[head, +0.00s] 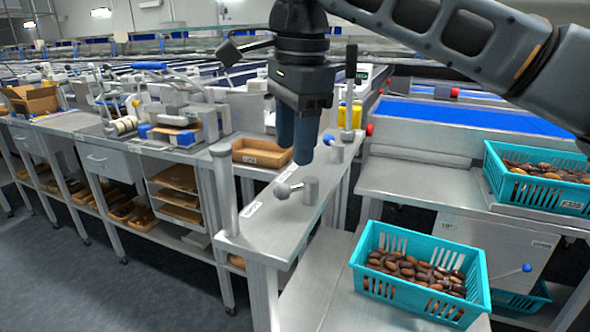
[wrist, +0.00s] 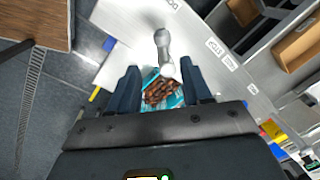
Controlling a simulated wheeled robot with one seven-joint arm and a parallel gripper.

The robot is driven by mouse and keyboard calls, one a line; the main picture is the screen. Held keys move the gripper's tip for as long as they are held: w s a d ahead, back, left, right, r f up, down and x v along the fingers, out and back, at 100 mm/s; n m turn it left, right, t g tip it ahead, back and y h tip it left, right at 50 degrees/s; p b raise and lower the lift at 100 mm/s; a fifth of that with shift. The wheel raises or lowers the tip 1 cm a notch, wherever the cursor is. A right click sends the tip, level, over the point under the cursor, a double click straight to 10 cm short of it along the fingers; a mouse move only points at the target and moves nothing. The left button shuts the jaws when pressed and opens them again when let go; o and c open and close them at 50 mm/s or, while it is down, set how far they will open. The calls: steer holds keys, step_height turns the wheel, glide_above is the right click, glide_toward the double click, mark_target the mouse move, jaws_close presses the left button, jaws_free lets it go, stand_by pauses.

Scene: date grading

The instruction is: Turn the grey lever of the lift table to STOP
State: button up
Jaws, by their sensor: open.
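A grey lever with a ball knob (head: 283,190) and a round pivot post (head: 311,190) stands on a narrow grey bench top. The knob points to the left in the head view. My gripper (head: 295,143) is open and empty above the bench, fingers pointing down. The wrist view shows a grey lever (wrist: 163,50) just ahead of the open fingers, apart from them; I cannot tell which of the two it is. White labels (wrist: 215,47) lie beside it, too small to read.
A teal crate of dates (head: 366,262) stands at the front right, another (head: 496,184) farther right. A cardboard tray (head: 262,152) lies behind the bench top. An upright post (head: 223,190) rises at its left corner, and a dark-topped rod (head: 350,95) stands behind.

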mark_target(293, 186)
steer(key=shift+w+f, duration=0.25)
steer(key=shift+f, duration=1)
steer(key=shift+w+f, duration=0.25)
steer(key=shift+f, duration=1)
steer(key=shift+w+f, duration=0.25)
steer(key=shift+f, duration=1)
jaws_close()
steer(key=shift+a, duration=0.1)
